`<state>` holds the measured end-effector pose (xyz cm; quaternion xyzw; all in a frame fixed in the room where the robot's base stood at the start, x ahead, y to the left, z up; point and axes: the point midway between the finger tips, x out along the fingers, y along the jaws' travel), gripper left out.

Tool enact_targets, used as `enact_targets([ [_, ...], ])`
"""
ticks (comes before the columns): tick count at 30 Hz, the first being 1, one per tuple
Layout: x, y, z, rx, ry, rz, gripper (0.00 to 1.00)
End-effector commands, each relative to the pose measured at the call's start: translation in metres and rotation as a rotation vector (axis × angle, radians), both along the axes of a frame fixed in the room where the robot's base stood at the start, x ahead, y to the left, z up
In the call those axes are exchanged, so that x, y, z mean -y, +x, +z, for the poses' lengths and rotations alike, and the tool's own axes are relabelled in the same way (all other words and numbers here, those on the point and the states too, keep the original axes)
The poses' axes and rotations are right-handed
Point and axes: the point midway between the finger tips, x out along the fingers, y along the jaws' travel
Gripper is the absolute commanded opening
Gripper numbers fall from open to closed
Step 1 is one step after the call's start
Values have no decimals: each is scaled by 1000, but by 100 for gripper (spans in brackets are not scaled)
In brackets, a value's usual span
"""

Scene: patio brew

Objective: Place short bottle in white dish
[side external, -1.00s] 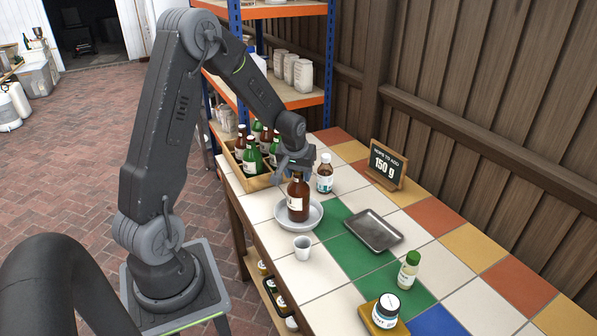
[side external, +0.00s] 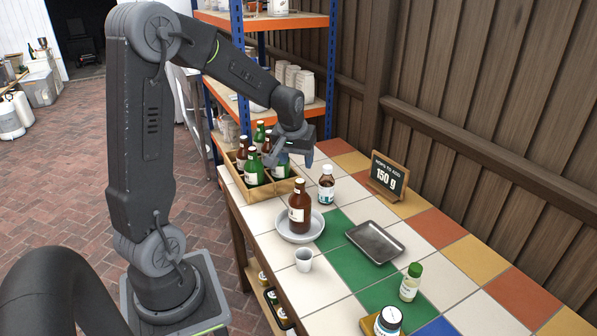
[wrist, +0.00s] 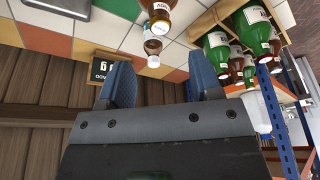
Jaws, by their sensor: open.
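A short brown bottle (side external: 299,207) with a pale label stands upright in the white dish (side external: 284,233) on the tiled table. Its top part also shows at the upper edge of the wrist view (wrist: 160,14). My gripper (side external: 292,160) is above the table behind the dish, beside the wooden crate and clear of the bottle. In the wrist view its two blue fingers (wrist: 164,88) are spread apart with nothing between them.
A wooden crate (side external: 262,190) of green and brown bottles stands at the table's back left. A white-capped brown bottle (side external: 326,186), grey tray (side external: 375,243), white cup (side external: 304,260), green-capped bottle (side external: 410,283) and chalkboard sign (side external: 388,176) stand around. Shelving (side external: 330,75) rises behind.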

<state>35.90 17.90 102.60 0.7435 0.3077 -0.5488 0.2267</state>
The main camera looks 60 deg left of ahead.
Motion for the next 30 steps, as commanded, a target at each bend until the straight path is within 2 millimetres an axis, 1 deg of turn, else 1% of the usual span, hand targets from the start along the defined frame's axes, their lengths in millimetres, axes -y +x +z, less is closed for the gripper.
enact_targets([
  [1,1,-1,8,4,2,0,59],
  [5,4,-4,18,1,0,0,59],
  [8,14,-6,27,7,4,-23,59],
  [11,42,-12,44,24,14,-95,59],
  [14,86,-29,66,53,30,-219,59],
  [15,106,-39,74,66,36,-278,59],
  [17,134,-56,84,86,44,-366,59],
  [18,151,-68,89,98,50,-425,59],
  [21,185,-100,97,129,60,-558,59],
  [24,208,-126,98,154,69,-666,59],
  [25,212,-133,98,161,70,-690,59],
  [27,221,-144,98,171,73,-737,59],
  [30,227,-154,97,181,74,-774,59],
])
